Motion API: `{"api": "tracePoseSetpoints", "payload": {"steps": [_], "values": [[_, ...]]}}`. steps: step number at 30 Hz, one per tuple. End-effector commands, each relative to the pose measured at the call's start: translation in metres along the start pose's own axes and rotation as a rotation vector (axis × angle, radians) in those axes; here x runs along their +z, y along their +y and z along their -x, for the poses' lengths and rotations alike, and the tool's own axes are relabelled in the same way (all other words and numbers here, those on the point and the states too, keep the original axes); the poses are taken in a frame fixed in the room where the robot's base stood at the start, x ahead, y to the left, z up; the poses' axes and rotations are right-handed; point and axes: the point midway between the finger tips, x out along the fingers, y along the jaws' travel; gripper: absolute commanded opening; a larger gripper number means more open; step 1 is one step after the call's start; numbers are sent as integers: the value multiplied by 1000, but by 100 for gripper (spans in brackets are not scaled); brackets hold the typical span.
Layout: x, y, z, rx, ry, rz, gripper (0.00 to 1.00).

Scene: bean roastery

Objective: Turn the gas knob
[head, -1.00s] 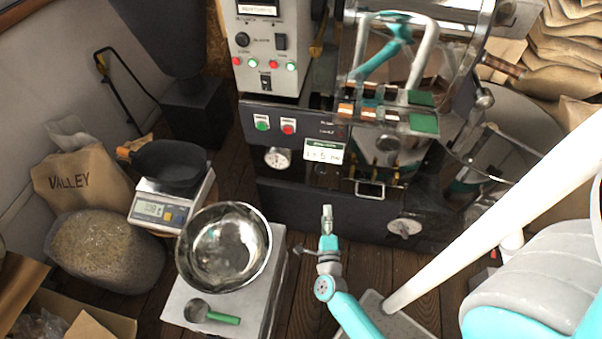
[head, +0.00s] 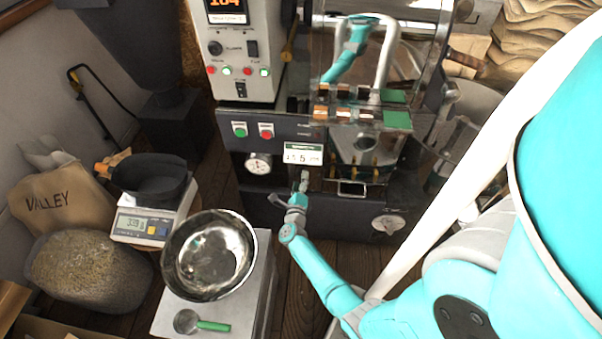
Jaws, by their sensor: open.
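A pale round knob (head: 388,224) sits low on the right of the dark roaster front. A black round knob (head: 215,48) is on the light grey control panel (head: 235,85). I cannot read a label that says which one is the gas knob. My gripper (head: 303,180) is open and appears empty. It is in front of the roaster's dark lower front, just below the small white display (head: 303,155). It is left of and higher than the pale knob in the picture, apart from it. My fingertips are small and their exact distance to the front is unclear.
A round gauge (head: 258,163) and green and red buttons (head: 266,131) are left of the display. A metal bowl (head: 210,255) and green-handled scoop (head: 205,323) rest on a pale stand (head: 250,310). A scale (head: 142,226) and bean sack (head: 90,272) are left.

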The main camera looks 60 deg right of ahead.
Motion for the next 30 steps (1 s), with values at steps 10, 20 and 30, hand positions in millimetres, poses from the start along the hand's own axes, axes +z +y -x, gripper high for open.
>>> {"api": "tracePoseSetpoints", "payload": {"steps": [10,20,30], "values": [[0,0,-39,1,0,1,71],[0,0,-42,1,-1,1,71],[0,0,-41,1,-1,1,11]]}}
